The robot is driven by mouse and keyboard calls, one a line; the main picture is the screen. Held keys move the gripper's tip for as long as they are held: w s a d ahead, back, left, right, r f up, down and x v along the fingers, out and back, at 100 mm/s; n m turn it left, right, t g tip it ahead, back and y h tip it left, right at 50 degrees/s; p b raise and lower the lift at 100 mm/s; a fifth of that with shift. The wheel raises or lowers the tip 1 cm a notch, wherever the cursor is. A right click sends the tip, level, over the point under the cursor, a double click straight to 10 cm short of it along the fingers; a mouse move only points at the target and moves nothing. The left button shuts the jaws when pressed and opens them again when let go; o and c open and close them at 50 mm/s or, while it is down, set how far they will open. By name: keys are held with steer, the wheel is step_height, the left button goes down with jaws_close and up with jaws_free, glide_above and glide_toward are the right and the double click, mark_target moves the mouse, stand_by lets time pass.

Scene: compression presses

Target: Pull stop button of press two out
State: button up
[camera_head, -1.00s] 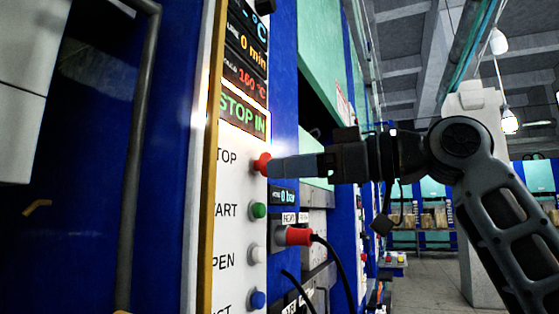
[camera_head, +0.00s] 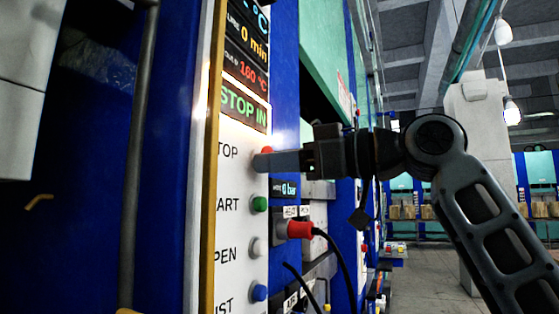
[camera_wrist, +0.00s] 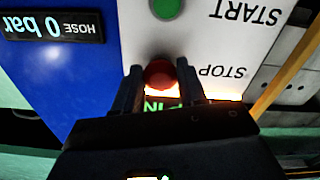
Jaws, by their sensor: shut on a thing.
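The red stop button (camera_head: 267,150) is at the top of the button column on the white press panel (camera_head: 228,180), beside the partly hidden label "STOP". The display above it reads "STOP IN". My gripper (camera_head: 262,161) reaches in from the right, with its fingertips at the button and hiding most of it. In the wrist view, upside down, the red stop button (camera_wrist: 159,74) sits between the two fingers of my gripper (camera_wrist: 160,80), which are shut on it. Which press this is cannot be read.
Below are a green start button (camera_head: 259,204), a white open button (camera_head: 260,247) and a blue button (camera_head: 259,292). A red plug (camera_head: 299,230) with a black cable sticks out right of the panel. The hose display (camera_head: 285,190) reads 0 bar.

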jaws_close()
steer(key=shift+b+v, duration=0.3)
steer(key=shift+v, duration=0.55)
steer(key=o, duration=0.8)
jaws_free()
steer(key=b+v, duration=0.2)
steer(key=v, duration=0.6)
